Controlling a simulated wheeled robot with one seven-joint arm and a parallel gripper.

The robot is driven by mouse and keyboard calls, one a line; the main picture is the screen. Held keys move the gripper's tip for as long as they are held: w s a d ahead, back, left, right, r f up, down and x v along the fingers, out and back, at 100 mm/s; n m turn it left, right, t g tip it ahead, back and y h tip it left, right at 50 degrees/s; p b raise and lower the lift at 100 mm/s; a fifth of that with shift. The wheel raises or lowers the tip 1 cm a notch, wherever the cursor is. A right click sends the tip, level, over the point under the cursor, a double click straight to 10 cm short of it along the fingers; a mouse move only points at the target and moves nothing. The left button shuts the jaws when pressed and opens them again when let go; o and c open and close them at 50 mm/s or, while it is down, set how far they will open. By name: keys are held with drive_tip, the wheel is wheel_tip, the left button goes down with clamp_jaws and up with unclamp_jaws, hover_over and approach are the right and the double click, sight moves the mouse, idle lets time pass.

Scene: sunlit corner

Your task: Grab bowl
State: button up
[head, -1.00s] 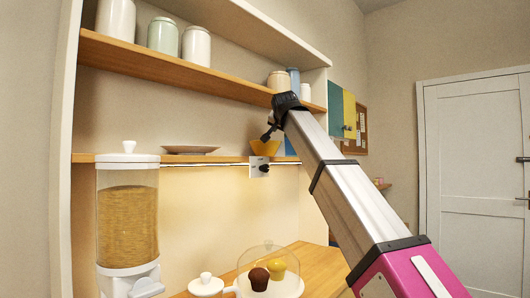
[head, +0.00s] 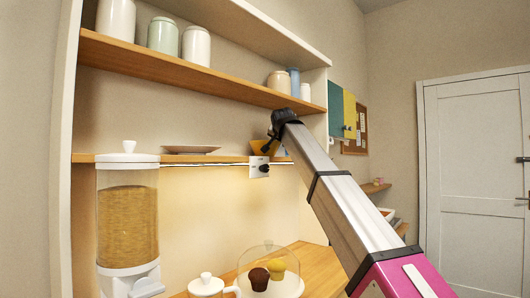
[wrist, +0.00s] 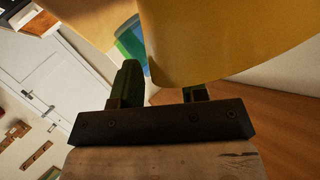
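The bowl is yellow-orange and sits at the right end of the lower wooden shelf in the head view (head: 257,146), partly hidden by my gripper. In the wrist view the bowl (wrist: 225,40) is very close and fills the top middle and right. My gripper (wrist: 162,80) has its two fingers apart, with the bowl's wall reaching between them and covering most of the right finger. A narrow gap shows between the left finger and the bowl. In the head view my dark gripper (head: 268,145) is right at the bowl.
A plate (head: 190,150) lies on the lower shelf (head: 225,159) to the left. Jars (head: 196,46) stand on the shelf above. Below are a grain dispenser (head: 128,215), a white pot (head: 206,286) and muffins under a glass dome (head: 268,258). A blue-green object (wrist: 131,42) is behind the bowl.

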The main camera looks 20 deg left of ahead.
drive_tip(key=shift+w+a+f, duration=0.1)
drive_tip(key=shift+w, duration=0.2)
clamp_jaws()
